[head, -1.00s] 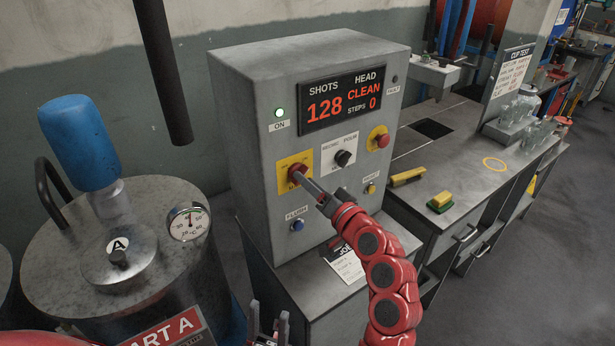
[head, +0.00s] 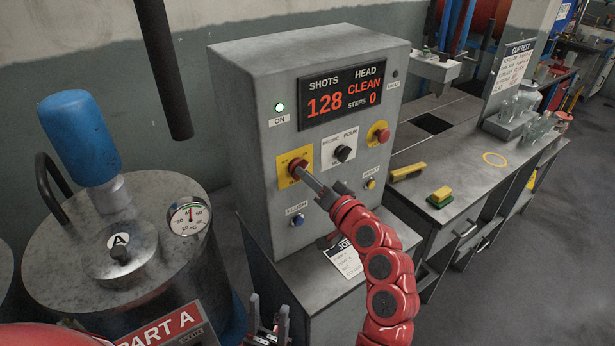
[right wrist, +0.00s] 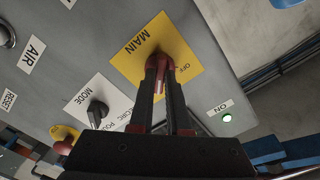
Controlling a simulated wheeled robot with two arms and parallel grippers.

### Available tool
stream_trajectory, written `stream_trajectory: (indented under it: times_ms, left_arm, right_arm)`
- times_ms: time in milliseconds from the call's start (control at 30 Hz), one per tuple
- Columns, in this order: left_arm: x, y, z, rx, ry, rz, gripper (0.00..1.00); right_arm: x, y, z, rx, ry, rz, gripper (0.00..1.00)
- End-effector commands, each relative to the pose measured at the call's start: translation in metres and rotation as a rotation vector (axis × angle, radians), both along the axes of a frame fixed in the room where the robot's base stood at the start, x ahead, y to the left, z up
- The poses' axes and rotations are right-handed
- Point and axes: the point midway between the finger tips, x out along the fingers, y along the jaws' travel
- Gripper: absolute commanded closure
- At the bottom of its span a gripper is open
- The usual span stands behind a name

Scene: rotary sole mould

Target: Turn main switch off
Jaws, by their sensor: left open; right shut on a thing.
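The main switch (head: 296,166) is a red rotary knob on a yellow plate at the left of the grey control box (head: 250,110). My right gripper (head: 299,170) is shut on the red knob, reaching in from the lower right. In the right wrist view, both fingertips (right wrist: 162,75) close around the red handle (right wrist: 160,65) on the yellow plate marked MAIN (right wrist: 140,45). The fingers partly hide the knob and plate. The green ON lamp (head: 280,107) is lit. My left gripper (head: 269,322) is open and empty at the bottom of the head view.
The display (head: 342,96) reads SHOTS 128, HEAD CLEAN, STEPS 0. A mode knob (head: 343,153), red button (head: 382,136) and blue flush button (head: 298,220) sit nearby on the panel. A metal tank (head: 60,240) marked A stands left. A bench (head: 450,150) stands right.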

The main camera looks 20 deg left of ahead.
Motion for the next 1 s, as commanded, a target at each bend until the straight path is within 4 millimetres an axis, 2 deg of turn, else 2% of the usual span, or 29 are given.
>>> stream_trajectory:
  times_ms: [167, 367, 1000]
  left_arm:
    - [0.0, 0.0, -0.014, 0.0, 0.0, 0.0, 0.5]
    - [0.0, 0.0, -0.047, 0.0, 0.0, 0.0, 0.5]
    - [0.0, 0.0, -0.203, 0.0, 0.0, 0.0, 0.5]
  right_arm:
    - [0.0, 0.0, -0.003, -0.019, -0.029, 0.0, 1.0]
    - [0.0, -0.001, -0.008, -0.083, -0.114, -0.001, 1.0]
    - [0.0, -0.001, -0.01, -0.443, -0.578, -0.003, 1.0]
